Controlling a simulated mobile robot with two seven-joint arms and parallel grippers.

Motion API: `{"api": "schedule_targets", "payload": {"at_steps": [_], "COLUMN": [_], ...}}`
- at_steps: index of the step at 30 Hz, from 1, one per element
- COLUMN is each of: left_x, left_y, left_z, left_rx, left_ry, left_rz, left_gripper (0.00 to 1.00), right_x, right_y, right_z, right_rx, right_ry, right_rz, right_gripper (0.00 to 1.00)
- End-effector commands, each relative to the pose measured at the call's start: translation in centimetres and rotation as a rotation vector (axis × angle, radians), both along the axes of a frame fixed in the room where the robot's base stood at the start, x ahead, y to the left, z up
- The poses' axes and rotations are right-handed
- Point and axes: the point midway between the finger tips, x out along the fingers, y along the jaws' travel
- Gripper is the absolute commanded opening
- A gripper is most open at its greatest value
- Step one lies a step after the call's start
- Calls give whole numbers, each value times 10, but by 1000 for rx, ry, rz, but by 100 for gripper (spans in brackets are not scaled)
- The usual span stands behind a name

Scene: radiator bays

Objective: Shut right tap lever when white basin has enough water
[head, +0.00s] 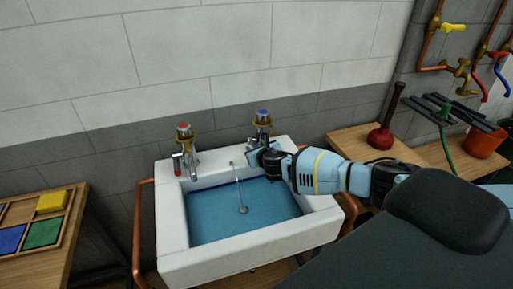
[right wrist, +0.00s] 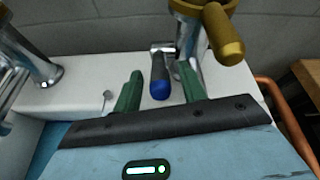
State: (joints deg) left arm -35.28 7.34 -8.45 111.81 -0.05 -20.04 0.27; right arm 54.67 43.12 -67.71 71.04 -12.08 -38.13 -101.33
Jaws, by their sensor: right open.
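The white basin (head: 175,232) holds blue water (head: 225,222); the surface lies close to a dark blue line along its back inner wall. The right tap (head: 262,122) has a blue-marked top and stands on the back right rim. Its blue-tipped lever (right wrist: 160,85) shows in the right wrist view. My right gripper (head: 258,158) is open at this tap. In the right wrist view, its green fingers (right wrist: 158,80) stand on either side of the lever, apart from it. The gripper hides the spout, so I cannot tell if water runs. My left gripper is out of view.
The left tap (head: 184,138) has a red top and red lever. A thin chain runs to a plug (head: 243,209) in the basin. A plunger (head: 385,130) stands on a wooden bench at right. A tray of coloured blocks (head: 60,210) is at left. Copper pipes flank the basin.

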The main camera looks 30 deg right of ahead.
Motion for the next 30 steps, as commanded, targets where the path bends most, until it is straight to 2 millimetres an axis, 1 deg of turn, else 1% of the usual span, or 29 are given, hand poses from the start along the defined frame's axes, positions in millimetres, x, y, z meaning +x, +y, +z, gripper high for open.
{"api": "schedule_targets", "payload": {"at_steps": [6, 15, 24, 25, 30], "left_x": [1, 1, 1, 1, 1], "left_y": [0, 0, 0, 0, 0], "left_z": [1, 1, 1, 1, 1], "left_rx": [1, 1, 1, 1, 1], "left_ry": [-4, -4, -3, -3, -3], "left_rz": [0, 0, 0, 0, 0], "left_gripper": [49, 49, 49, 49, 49], "right_x": [7, 7, 7, 7, 7], "right_y": [-1, -2, -2, -2, -2], "right_z": [-3, -3, -3, -3, -3], "right_rx": [0, 0, 0, 0, 1], "right_ry": [0, 0, 0, 0, 1], "right_rz": [0, 1, 1, 1, 1], "right_gripper": [41, 41, 2, 0, 0]}}
